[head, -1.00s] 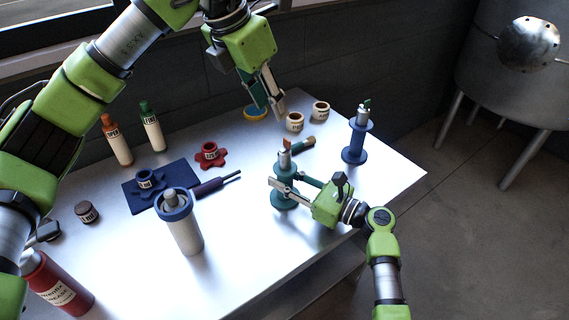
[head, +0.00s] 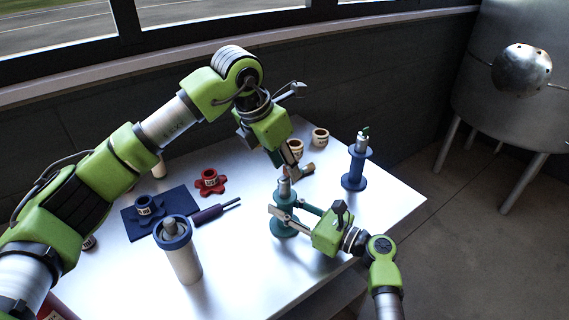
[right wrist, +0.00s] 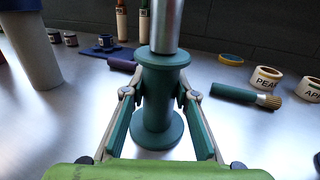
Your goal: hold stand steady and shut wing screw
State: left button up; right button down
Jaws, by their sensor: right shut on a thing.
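A teal spool-shaped stand (head: 284,226) with a metal cylinder (head: 284,187) on top stands upright near the table's front right edge. My right gripper (right wrist: 158,100) is shut on the stand's narrow middle, one finger on each side. In the head view my right gripper (head: 288,205) reaches it from the right. My left gripper (head: 284,160) points down just above the metal cylinder; I cannot tell its jaw opening or whether it touches. A blue spool stand (head: 354,170) at the right carries another metal cylinder with a small green piece (head: 365,131) on top. I cannot make out a wing screw on the teal stand.
A red star-shaped knob (head: 210,182), a dark blue mat (head: 132,221), a purple-handled tool (head: 207,214) and a white cylinder with a blue collar (head: 184,262) are to the left.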

pick_arm(q)
jog(key=shift+c, duration=0.3)
grip_shut()
jog(key=shift+n, duration=0.3)
jog(key=n+t+y, duration=0.1)
jog(key=n, duration=0.2)
jog(key=shift+d+n, duration=0.1)
jog(key=shift+n, duration=0.3)
jog(key=n+y, duration=0.1)
jog(key=n, duration=0.1)
jog(key=n+y, duration=0.1)
jog(key=n, duration=0.1)
jog(key=shift+d+t, duration=0.15)
jog(key=shift+t, duration=0.15)
jog(key=n+y, duration=0.1)
jog(key=n, duration=0.4)
jog(key=shift+d+y, duration=0.1)
jog(key=shift+y, duration=0.3)
jog(key=n, duration=0.2)
jog(key=n+g+y, duration=0.1)
jog(key=n, duration=0.1)
jog(key=shift+n+y, duration=0.3)
jog(key=shift+d, duration=0.1)
